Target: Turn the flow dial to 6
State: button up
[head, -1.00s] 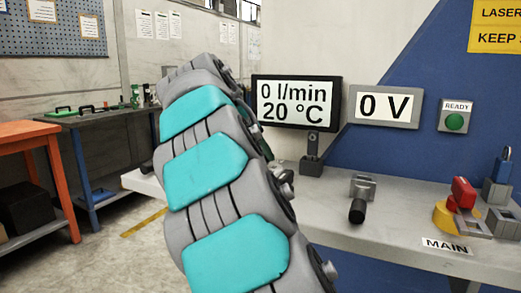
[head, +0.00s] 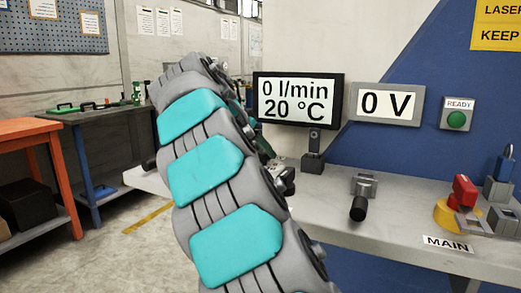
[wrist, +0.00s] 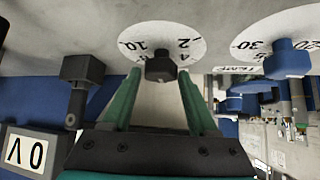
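The flow dial appears to be the white disc (wrist: 188,41) with numbers including 10 and 2, upside down at the top of the wrist view. Its dark knob (wrist: 160,69) sticks out between the fingertips of my gripper (wrist: 159,74). The two green fingers are apart, one on each side of the knob, with gaps visible. I cannot tell its exact pointer setting. In the head view the black display (head: 297,100) reads 0 l/min and 20 °C. My arm hides the dial and most of the gripper there.
A second dial (wrist: 268,30), marked 20 and 30, sits to the right in the wrist view, with a blue knob (wrist: 286,58). A dark lever (wrist: 80,80) is left of my fingers. The 0 V display (head: 387,105) and red-handled MAIN switch (head: 464,190) are on the right.

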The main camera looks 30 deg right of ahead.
jog(key=o, duration=0.3)
jog(key=v, duration=0.6)
jog(key=shift+a, duration=0.1)
jog(key=shift+v, duration=0.85)
